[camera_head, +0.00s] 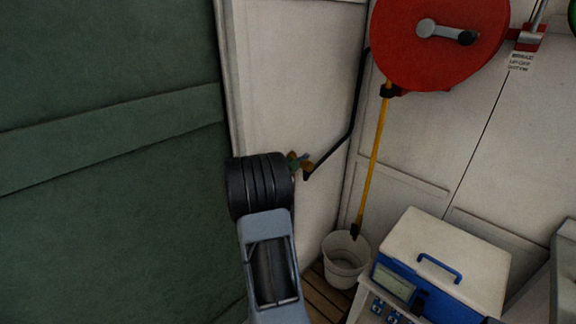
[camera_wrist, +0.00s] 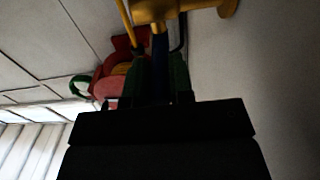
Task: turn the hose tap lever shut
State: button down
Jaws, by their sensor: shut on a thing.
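The brass hose tap (camera_head: 307,166) is on the pale wall in the head view, at the lower end of a black pipe. It also shows at the top of the wrist view (camera_wrist: 178,8). Its blue lever (camera_wrist: 160,52) hangs from the tap body between the green fingers of my gripper (camera_wrist: 160,78). The gripper is shut on the lever. In the head view my dark wrist hides most of the gripper (camera_head: 293,162), and only a bit of green shows beside the tap. The lever's far end is hidden between the fingers.
A red hose reel (camera_head: 435,55) is on the wall above right, with a yellow hose (camera_head: 374,160) hanging down to a white bucket (camera_head: 345,258). A blue and white case (camera_head: 450,255) with a handle stands at lower right. A green panel (camera_head: 100,170) fills the left.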

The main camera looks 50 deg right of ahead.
jog(key=shift+r, duration=0.15)
jog(key=c, duration=1.2)
grip_release()
jog(key=shift+s+d, duration=0.1)
jog(key=shift+d, duration=0.05)
jog(key=shift+o, duration=1)
jog(key=w+a+b, duration=0.1)
jog(key=w+a, duration=0.1)
jog(key=a, duration=1.1)
jog(key=shift+w+a+b, duration=0.3)
jog(key=shift+a, duration=0.1)
